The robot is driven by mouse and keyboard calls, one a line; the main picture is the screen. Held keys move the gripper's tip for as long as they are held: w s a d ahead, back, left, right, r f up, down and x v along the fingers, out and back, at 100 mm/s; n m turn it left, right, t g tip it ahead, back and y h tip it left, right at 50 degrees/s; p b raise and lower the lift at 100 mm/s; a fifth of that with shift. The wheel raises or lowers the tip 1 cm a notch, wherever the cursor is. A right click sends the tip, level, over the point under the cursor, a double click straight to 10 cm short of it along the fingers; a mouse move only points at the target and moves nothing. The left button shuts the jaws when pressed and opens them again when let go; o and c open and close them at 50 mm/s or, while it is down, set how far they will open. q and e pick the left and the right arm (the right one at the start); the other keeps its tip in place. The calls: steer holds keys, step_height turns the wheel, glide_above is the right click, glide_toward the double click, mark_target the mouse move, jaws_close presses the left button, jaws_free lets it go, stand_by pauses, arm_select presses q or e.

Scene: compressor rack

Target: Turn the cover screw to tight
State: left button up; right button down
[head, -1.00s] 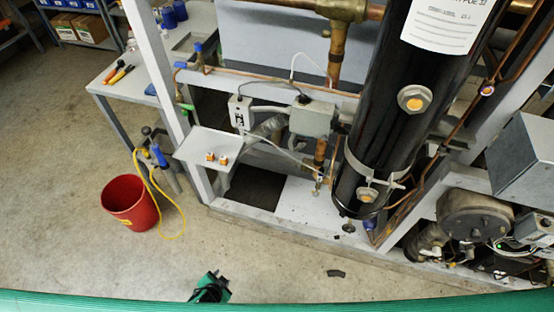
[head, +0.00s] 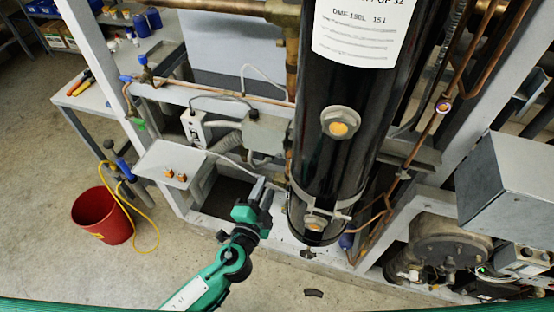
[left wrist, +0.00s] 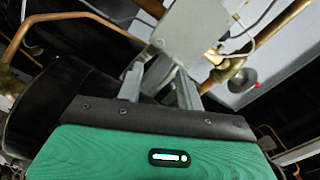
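I cannot make out the cover screw in either view. A grey box (head: 266,135) with cables is mounted on the rack left of the black cylinder; a smaller white box (head: 193,127) is beside it. My left gripper (head: 264,190) is in front of the rack, below the grey box and left of the cylinder's lower end. In the left wrist view its two fingers (left wrist: 160,88) stand apart with nothing clearly between them. A grey box-like part (left wrist: 193,32) is beyond the fingertips there. My right gripper is not in view.
The black cylinder (head: 320,165) carries a clamp and sight glasses. A small shelf (head: 155,158) with two brass pieces juts out at left. A red bucket (head: 100,217) stands on the floor. Copper pipes and a large grey housing (head: 510,185) are at right.

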mark_target(279, 157)
arm_select(q)
steer(key=p+x, duration=0.2)
steer(key=x, duration=0.7)
steer(key=shift+w, duration=0.15)
steer(key=shift+w+d+p, duration=0.1)
steer(key=shift+w+p, duration=0.2)
steer(key=shift+w, duration=0.05)
steer(key=shift+w+d, duration=0.1)
steer(key=shift+w, duration=0.3)
jaws_close()
steer(key=shift+f, duration=0.1)
